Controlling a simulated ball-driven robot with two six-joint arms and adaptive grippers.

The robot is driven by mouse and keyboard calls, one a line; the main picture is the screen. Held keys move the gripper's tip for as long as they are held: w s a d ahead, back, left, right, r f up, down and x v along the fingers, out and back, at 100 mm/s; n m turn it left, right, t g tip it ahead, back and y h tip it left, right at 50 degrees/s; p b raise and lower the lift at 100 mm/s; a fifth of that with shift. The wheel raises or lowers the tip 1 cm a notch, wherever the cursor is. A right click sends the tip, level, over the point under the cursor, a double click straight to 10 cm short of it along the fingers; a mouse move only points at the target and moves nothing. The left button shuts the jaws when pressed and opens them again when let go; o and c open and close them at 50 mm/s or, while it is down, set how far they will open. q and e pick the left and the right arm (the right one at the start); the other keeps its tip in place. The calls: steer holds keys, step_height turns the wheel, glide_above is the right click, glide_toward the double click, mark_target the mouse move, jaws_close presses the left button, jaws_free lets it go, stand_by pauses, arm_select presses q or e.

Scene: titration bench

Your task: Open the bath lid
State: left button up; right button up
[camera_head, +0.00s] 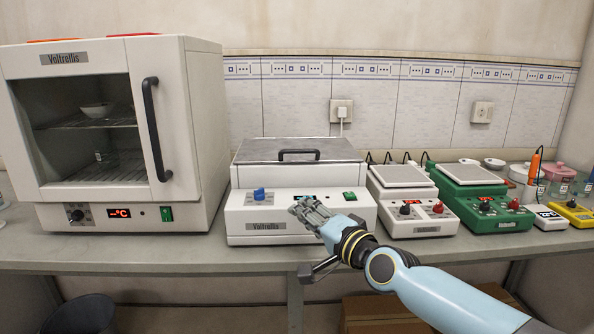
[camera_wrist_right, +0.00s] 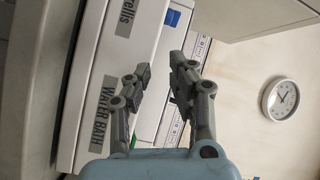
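The white water bath (camera_head: 250,205) stands on the bench with its grey metal lid (camera_head: 262,150) shut flat on top. A black handle (camera_head: 298,151) is on the lid. My right gripper (camera_head: 308,208) is in front of the bath's front panel, below and short of the handle, and hides part of the panel. In the right wrist view my right gripper (camera_wrist_right: 158,72) has its fingers apart with nothing between them, and the bath's front with its "WATER BATH" label (camera_wrist_right: 103,113) shows to the left. My left gripper is not in view.
A white oven (camera_head: 190,90) with a black door handle stands left of the bath. A white stirrer (camera_head: 400,175) and a green stirrer (camera_head: 465,180) stand to its right. A plugged socket (camera_head: 341,110) is on the wall behind. The space above the lid is free.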

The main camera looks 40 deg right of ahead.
mark_target(299, 152)
steer(key=d+r+m+h, duration=0.1)
steer(key=r, duration=0.1)
steer(key=w+d+r+m+t+h, duration=0.1)
steer(key=d+r+m, duration=0.1)
steer(key=w+d+r+m+t+h, duration=0.1)
steer(key=d+r+m, duration=0.1)
steer(key=shift+w+d+r+h, duration=0.2)
steer(key=shift+r+h, duration=0.1)
steer(key=shift+r, duration=0.1)
steer(key=b+x, duration=0.2)
steer(key=x, duration=0.7)
steer(key=shift+w+d, duration=0.1)
steer(key=shift+w, duration=0.1)
steer(key=shift+w+r+b, duration=0.15)
steer(key=shift+w+b, duration=0.2)
steer(key=shift+w, duration=0.1)
jaws_close()
